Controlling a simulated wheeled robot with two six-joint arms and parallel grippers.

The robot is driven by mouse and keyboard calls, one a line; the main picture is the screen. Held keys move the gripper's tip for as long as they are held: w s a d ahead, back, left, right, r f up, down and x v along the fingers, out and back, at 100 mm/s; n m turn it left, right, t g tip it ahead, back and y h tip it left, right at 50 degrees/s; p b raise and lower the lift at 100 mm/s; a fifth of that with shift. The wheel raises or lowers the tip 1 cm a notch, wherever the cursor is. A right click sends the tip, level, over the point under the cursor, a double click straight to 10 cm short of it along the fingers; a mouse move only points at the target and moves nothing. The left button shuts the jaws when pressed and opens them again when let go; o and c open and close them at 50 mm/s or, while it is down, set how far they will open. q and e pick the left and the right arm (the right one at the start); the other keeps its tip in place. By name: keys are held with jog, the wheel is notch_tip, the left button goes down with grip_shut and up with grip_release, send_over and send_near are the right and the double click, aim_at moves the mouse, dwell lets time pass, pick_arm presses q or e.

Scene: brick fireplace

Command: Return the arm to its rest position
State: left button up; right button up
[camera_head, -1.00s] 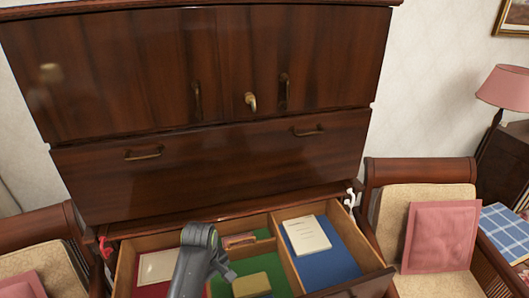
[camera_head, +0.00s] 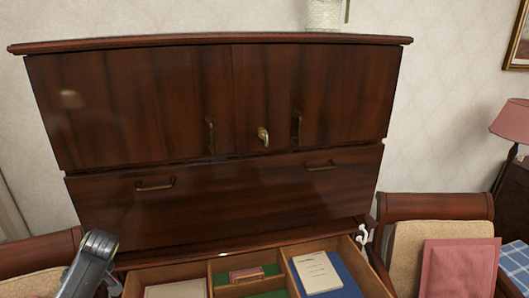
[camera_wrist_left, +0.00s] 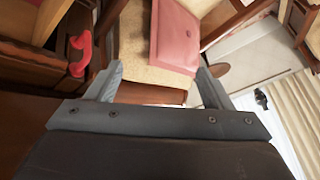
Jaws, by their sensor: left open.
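My left arm (camera_head: 88,265) shows at the lower left of the head view, beside the left end of the open drawer (camera_head: 345,247). In the left wrist view my left gripper (camera_wrist_left: 158,84) is open with nothing between its fingers. My right gripper is in neither view.
The open drawer has a green-lined middle section and a blue book (camera_head: 345,277) under a cream notepad (camera_head: 317,272) at right. A red hook (camera_wrist_left: 82,55) is near the left finger. The wooden cabinet (camera_head: 220,115) stands behind; another chair (camera_head: 440,235) is at right.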

pick_arm(q)
jog(key=a+r, duration=0.3)
jog(key=a, duration=0.1)
jog(key=s+a+f+m, duration=0.45)
jog(key=s+f, duration=0.35)
jog(key=f, duration=0.5)
jog(key=s+a+f+m, duration=0.3)
jog(key=s+a+f, duration=0.3)
jog(key=s+f, duration=0.5)
jog(key=s+a+f+m+t, duration=0.15)
jog(key=s+f, duration=0.25)
jog(key=s, duration=0.4)
jog(key=s+f+m, duration=0.3)
jog(key=s+f, duration=0.2)
jog(key=s, duration=0.4)
jog(key=s+a+f+m, duration=0.15)
jog(key=s+f, duration=0.25)
jog(key=s, duration=0.4)
jog(key=d+f+n+h, duration=0.1)
jog(key=d+f+h, duration=0.35)
jog(key=d, duration=1.45)
jog(key=d+f+n+h, duration=0.1)
jog(key=d+f, duration=0.7)
jog(key=d, duration=1)
notch_tip(320, 180, down, 10)
jog(key=b, duration=1)
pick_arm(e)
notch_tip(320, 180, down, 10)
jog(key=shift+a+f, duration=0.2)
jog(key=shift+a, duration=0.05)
